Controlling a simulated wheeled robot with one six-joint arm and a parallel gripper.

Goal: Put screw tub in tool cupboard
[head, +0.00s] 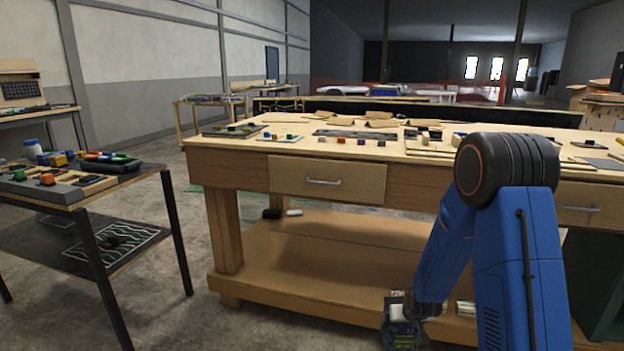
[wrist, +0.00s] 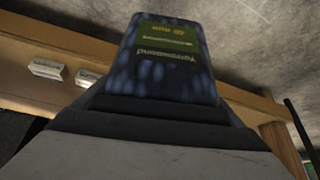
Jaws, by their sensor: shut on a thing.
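My gripper (head: 402,312) is low in front of the workbench's lower shelf in the head view, partly behind my blue arm. It is shut on a dark blue, speckled tub (wrist: 165,70) with a green and yellow label, which I take to be the screw tub. The label reads upside down in the wrist view. The gripper's dark fingers (wrist: 160,102) show below the tub. In the head view the held tub (head: 402,335) is small and dark. No tool cupboard can be clearly made out; a dark green cabinet-like body (head: 605,290) is at the lower right edge.
The wooden workbench (head: 240,285) has closed drawers (head: 325,182) and a cluttered top. Small pale boxes (head: 465,308) lie on its lower shelf. A black-legged side table (head: 85,188) at left holds colored parts and a white jar (head: 33,148). Concrete floor between them is open.

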